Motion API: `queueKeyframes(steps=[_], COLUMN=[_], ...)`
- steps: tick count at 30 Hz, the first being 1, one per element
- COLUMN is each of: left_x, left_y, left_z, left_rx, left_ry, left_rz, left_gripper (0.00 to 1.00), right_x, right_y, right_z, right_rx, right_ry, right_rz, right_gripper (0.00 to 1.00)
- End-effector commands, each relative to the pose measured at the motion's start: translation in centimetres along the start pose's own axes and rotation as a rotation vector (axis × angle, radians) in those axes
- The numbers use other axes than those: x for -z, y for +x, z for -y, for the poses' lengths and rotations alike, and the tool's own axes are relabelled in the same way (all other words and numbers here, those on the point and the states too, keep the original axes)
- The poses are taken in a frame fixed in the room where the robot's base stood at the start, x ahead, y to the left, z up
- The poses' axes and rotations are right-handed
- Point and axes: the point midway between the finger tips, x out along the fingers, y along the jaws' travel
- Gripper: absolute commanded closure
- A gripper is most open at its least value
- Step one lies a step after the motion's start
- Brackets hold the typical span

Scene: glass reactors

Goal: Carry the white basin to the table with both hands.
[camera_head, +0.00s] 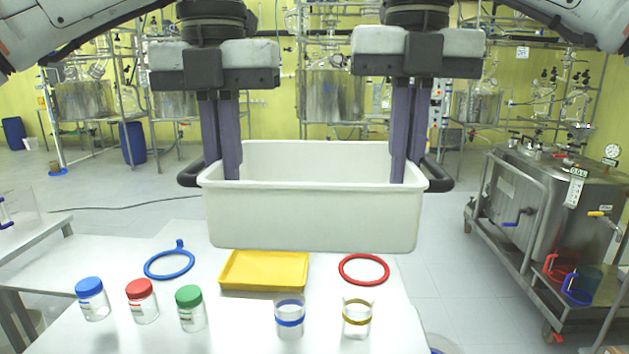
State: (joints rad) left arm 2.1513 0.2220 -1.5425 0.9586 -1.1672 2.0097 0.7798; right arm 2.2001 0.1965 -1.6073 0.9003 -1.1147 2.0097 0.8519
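The white basin (312,215) is upright and level at the far edge of the white table (240,325), empty as far as I can see. It hides part of that edge; I cannot tell whether its bottom touches the table. Black handles stick out at its left and right ends. My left gripper (222,172) points down with its fingers close together across the basin's left end wall. My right gripper (405,172) does the same at the right end wall. Both look shut on the basin; the fingertips are partly hidden by it.
On the table are a yellow tray (264,285), blue ring (169,276), red ring (364,257), and jars with blue (89,287), red (140,288) and green (189,295) lids. Two clear containers (290,335) (356,331) stand in front. A steel reactor (540,195) stands right.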

Motion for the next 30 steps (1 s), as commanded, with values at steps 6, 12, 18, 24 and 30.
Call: queueKeyframes(steps=[6, 12, 18, 24, 30], left_x=[0.1, 0.4, 0.9, 1.3, 1.7], left_y=[1.1, 3.4, 6.3, 9.3, 12.3], left_z=[-0.3, -0.3, -0.3, -0.3, -0.2], left_rx=[-0.006, -0.005, -0.007, -0.006, -0.006], left_ry=[-0.004, -0.004, -0.003, -0.005, -0.004], left_rz=[-0.002, -0.003, -0.003, -0.003, -0.003], left_gripper=[1.00, 1.00, 1.00, 1.00, 1.00], right_x=[0.0, 0.4, 0.8, 1.2, 1.7], right_y=[1.1, 3.5, 6.3, 9.3, 12.3], right_z=[0.4, 0.4, 0.4, 0.4, 0.4], right_rx=[0.006, 0.007, 0.007, 0.008, 0.007], right_ry=[0.004, 0.003, 0.004, 0.005, 0.005], right_rz=[-0.003, -0.003, -0.003, -0.002, -0.002], right_gripper=[1.00, 1.00, 1.00, 1.00, 1.00])
